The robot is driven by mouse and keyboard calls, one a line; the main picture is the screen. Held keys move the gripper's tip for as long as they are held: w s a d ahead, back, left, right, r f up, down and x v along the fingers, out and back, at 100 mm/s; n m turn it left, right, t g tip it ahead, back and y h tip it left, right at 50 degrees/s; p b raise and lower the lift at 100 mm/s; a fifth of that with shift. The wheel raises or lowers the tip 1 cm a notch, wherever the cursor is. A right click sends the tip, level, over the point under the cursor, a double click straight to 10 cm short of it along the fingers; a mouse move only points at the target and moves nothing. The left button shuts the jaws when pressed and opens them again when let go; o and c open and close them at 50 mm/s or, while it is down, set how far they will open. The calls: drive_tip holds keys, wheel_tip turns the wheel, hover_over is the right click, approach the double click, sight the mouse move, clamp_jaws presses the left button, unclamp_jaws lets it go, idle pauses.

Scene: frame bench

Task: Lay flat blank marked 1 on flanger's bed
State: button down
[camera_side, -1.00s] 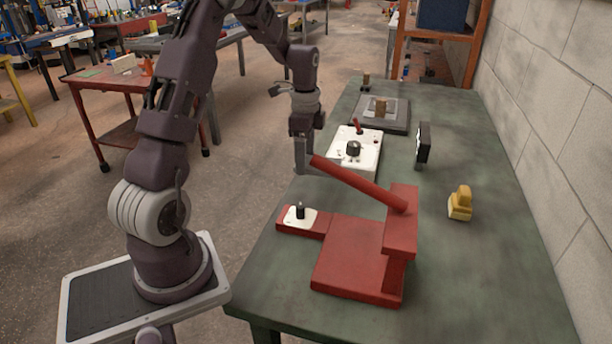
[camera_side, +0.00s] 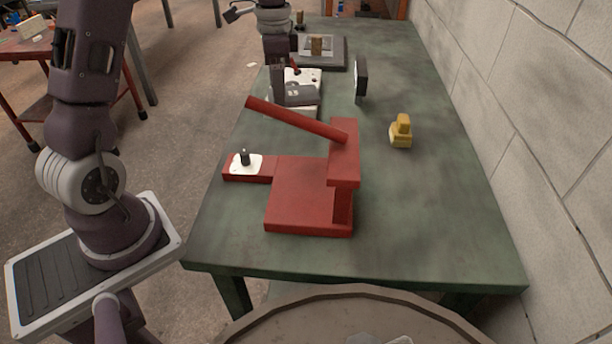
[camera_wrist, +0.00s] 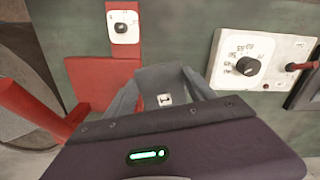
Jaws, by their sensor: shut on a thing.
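My gripper (camera_side: 277,84) is shut on a grey flat blank (camera_side: 297,96), held in front of the white control box. In the wrist view the blank (camera_wrist: 160,80) sits between my fingers, with a white label marked 1. A red machine (camera_side: 296,200) with a flat bed and a long slanted lever stands on the green bench, nearer the side camera than my gripper. No label shows whether it is the flanger. The blank is apart from the red bed. My gripper hides part of the blank's edges.
A white control box (camera_wrist: 262,62) with a black knob is beside the blank. A grey fixture (camera_side: 334,52) stands behind it. A black upright panel (camera_side: 361,80) and a yellow block (camera_side: 401,131) stand to the right. The bench's right front is clear.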

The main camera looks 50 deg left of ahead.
sight(248, 139)
drive_tip(key=d+r+n, duration=0.2)
drive_tip(key=d+r, duration=0.3)
drive_tip(key=d, duration=0.5)
drive_tip(key=shift+m, duration=0.9)
drive_tip(key=a+f, duration=0.1)
drive_tip(key=a, duration=0.2)
drive_tip(key=a+f, duration=0.2)
drive_tip(key=a, duration=0.1)
drive_tip(key=a+f, duration=0.2)
drive_tip(key=a, duration=0.2)
drive_tip(key=s+a+f+m, duration=0.3)
drive_tip(key=s+a+f, duration=0.1)
drive_tip(key=a, duration=0.6)
drive_tip(key=f, duration=1)
drive_tip(key=shift+d, duration=0.3)
drive_tip(key=shift+f, duration=0.1)
drive_tip(key=shift+c, duration=1.6)
unclamp_jaws()
drive_tip(key=shift+o, duration=0.4)
wheel_tip(248, 139, up, 7)
drive_tip(key=shift+w, duration=0.35)
